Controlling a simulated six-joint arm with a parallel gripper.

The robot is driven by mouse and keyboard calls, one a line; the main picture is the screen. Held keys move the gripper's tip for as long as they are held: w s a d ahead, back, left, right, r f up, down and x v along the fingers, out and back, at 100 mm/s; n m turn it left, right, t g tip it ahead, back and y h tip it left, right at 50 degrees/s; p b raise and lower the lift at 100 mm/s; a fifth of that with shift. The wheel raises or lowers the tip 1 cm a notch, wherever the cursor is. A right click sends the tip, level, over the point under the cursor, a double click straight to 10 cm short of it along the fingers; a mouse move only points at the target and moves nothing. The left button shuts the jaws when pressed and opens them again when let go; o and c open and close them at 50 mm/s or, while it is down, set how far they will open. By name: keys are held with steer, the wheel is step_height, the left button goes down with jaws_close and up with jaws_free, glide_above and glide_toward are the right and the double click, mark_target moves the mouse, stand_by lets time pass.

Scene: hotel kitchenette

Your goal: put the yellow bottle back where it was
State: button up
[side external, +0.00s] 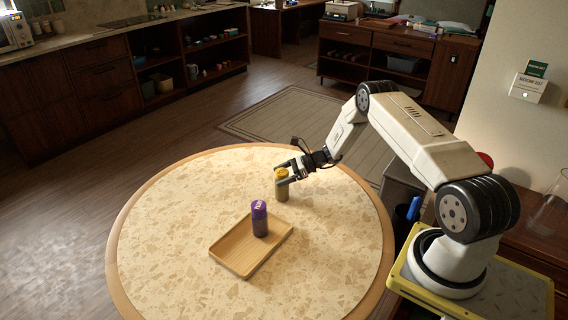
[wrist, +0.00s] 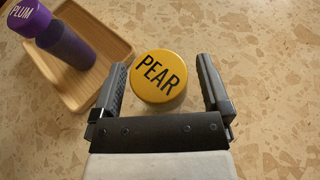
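The yellow-capped bottle (side external: 282,191) stands upright on the round table, just beyond the wooden tray. Its cap reads PEAR in the wrist view (wrist: 160,76). My gripper (side external: 284,173) is at the height of the cap. In the wrist view my gripper (wrist: 163,72) is open, with one finger on each side of the bottle and a gap showing on both sides. The bottle's lower body is mostly hidden under the cap in that view. A purple-capped bottle marked PLUM (side external: 259,220) stands upright on the tray; it also shows in the wrist view (wrist: 66,45).
The wooden tray (side external: 238,266) lies on the round speckled table (side external: 170,220); it also shows in the wrist view (wrist: 113,48). The table around the tray is otherwise clear. Cabinets and shelves stand well away at the back.

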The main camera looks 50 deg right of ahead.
steer(key=shift+r, duration=0.1)
stand_by(0.3)
steer(key=shift+d+r, duration=0.15)
steer(key=v, duration=1.1)
steer(key=shift+s+d, duration=0.2)
steer(key=shift+s, duration=0.1)
steer(key=shift+r, duration=0.15)
steer(key=s+a+r+n+g+h, duration=0.2)
steer(key=a+r+n+g, duration=0.15)
steer(key=a+n, duration=0.4)
steer(key=s+a+r+n+g+h, duration=0.1)
steer(key=a+r+n+g, duration=0.3)
steer(key=a, duration=0.6)
steer(key=s+a+r+n+h, duration=0.3)
steer(key=s+a+n, duration=0.2)
steer(key=s+n, duration=0.1)
steer(key=s+a+r+n+h, duration=0.3)
steer(key=s+a+n, duration=0.3)
steer(key=n, duration=0.3)
steer(key=shift+s+a+r+h, duration=0.25)
steer(key=shift+s+a+h, duration=0.05)
